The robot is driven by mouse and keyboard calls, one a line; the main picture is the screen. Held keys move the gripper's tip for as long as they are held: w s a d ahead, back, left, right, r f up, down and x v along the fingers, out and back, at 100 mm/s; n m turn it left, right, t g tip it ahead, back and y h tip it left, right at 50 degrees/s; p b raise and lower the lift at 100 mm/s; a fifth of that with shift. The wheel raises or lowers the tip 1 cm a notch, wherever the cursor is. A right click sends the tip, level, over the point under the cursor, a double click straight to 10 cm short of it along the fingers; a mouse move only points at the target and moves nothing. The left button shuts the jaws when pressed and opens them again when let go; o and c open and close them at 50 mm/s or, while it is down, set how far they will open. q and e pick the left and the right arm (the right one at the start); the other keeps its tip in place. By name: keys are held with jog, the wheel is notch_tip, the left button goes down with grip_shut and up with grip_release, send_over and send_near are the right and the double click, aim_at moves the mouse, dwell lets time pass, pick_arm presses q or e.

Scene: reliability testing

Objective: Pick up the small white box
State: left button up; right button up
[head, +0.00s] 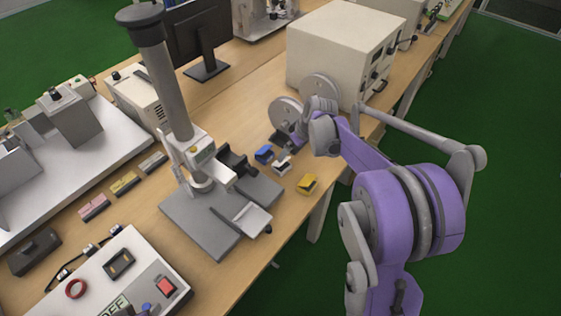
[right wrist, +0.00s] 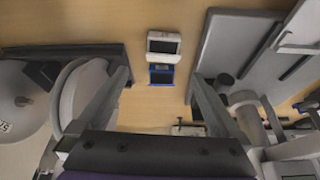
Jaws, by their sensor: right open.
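The small white box (head: 282,169), with a dark inset, lies on the wooden table beside the grey test stand's base. It also shows in the right wrist view (right wrist: 165,36), just above a blue box (right wrist: 161,68) in the picture. My right gripper (head: 284,147) hangs over the table near both boxes. In the right wrist view its two fingers (right wrist: 158,82) are spread apart with nothing held between them. The boxes appear on the table beyond the fingers, near the fingertip gap. My left gripper is out of view.
The blue box (head: 264,153) sits beside the white one, and a yellow box (head: 307,184) lies near the table's edge. The tall test stand (head: 172,95) with its grey base (head: 200,222) is close on the left. A large beige instrument (head: 335,50) stands behind.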

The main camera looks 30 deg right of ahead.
aim_at(282, 167)
jog(key=x, duration=0.4)
jog(key=shift+s+a, duration=0.1)
jog(key=shift+a, duration=0.1)
jog(key=shift+x, duration=3)
jog(key=shift+a+r, duration=0.1)
jog(key=shift+a, duration=0.05)
jog(key=c, duration=1.3)
